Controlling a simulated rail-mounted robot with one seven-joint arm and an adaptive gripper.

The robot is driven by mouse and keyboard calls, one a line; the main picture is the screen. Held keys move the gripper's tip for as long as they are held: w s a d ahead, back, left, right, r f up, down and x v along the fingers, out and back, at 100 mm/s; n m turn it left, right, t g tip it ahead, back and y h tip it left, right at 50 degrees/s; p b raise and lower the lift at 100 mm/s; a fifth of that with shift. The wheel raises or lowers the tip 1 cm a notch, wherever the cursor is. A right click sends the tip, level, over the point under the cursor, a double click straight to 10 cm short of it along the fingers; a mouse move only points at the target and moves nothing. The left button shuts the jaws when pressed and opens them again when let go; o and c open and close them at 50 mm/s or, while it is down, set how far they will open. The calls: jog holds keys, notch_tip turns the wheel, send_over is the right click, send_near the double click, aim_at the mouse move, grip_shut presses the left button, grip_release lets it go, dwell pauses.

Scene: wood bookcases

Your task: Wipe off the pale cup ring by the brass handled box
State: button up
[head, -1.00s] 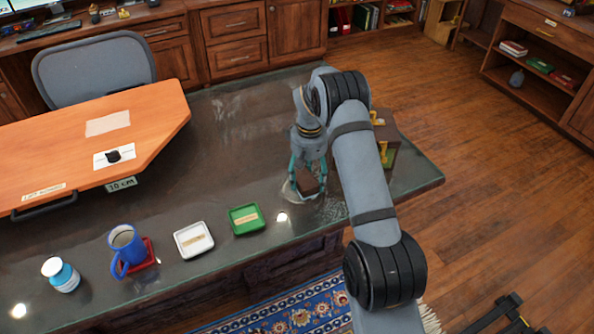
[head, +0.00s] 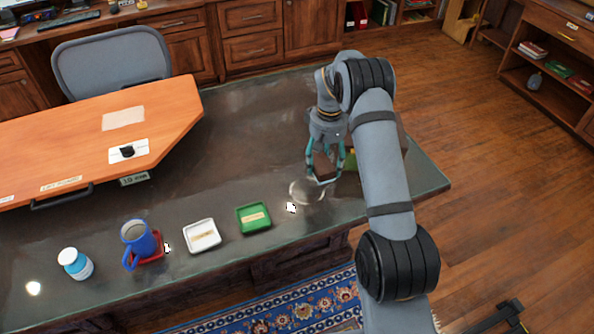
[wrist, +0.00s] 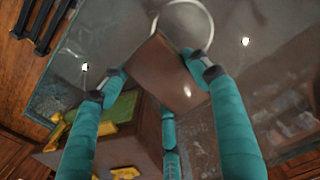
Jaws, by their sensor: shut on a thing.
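A pale cup ring (head: 307,191) lies on the dark desk top near its front edge; its round outline also shows at the top of the wrist view (wrist: 185,24). My gripper (head: 324,178) is shut on a brown block (wrist: 168,75), with teal fingers at its sides. The block is just beside the ring and overlaps its edge in the wrist view; I cannot tell whether it touches the desk. The brass-handled box (wrist: 148,132), brown with a green panel and yellow handles, stands close to my gripper. In the head view my arm mostly hides it.
A green tray (head: 242,228), a white tray (head: 190,246) and a blue mug (head: 137,236) on a red coaster stand left of the ring. A white-blue bottle (head: 75,263) is farther left. An orange raised board (head: 75,150) covers the desk's left part. Desk between is clear.

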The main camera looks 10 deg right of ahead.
jog(key=shift+r+p, duration=0.35)
jog(key=shift+r, duration=0.45)
